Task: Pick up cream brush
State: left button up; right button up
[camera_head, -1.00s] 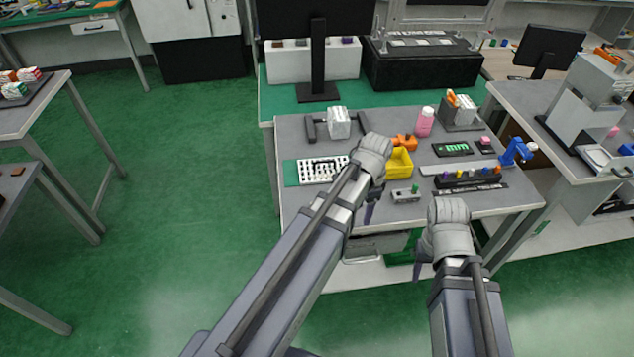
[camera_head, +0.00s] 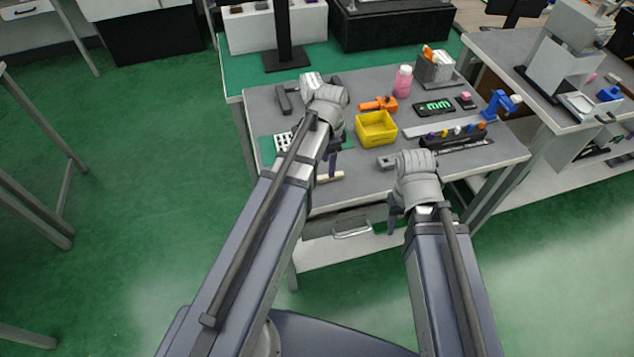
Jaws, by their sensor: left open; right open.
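A small cream stick-like piece, which looks like the cream brush (camera_head: 330,177), lies near the front edge of the grey table. It is partly hidden behind my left arm and is too small to see in detail. My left gripper (camera_head: 333,160) is open and points down just above and beside it. It holds nothing that I can see. My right gripper (camera_head: 396,208) is open and empty, in front of the table's front edge, to the right of the brush.
A yellow bin (camera_head: 376,129), an orange tool (camera_head: 378,103) and a pink bottle (camera_head: 402,81) stand behind the grippers. A black rack (camera_head: 452,138) with coloured knobs is to the right. The grey table (camera_head: 260,100) has a drawer (camera_head: 345,222) under its front edge.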

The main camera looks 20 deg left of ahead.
aim_at(326, 176)
pick_arm(q)
jog(key=shift+f, duration=0.15)
jog(key=f+b, duration=0.5)
jog(key=shift+s+a, duration=0.1)
jog(key=shift+a, duration=0.15)
grip_shut()
dwell(0.4)
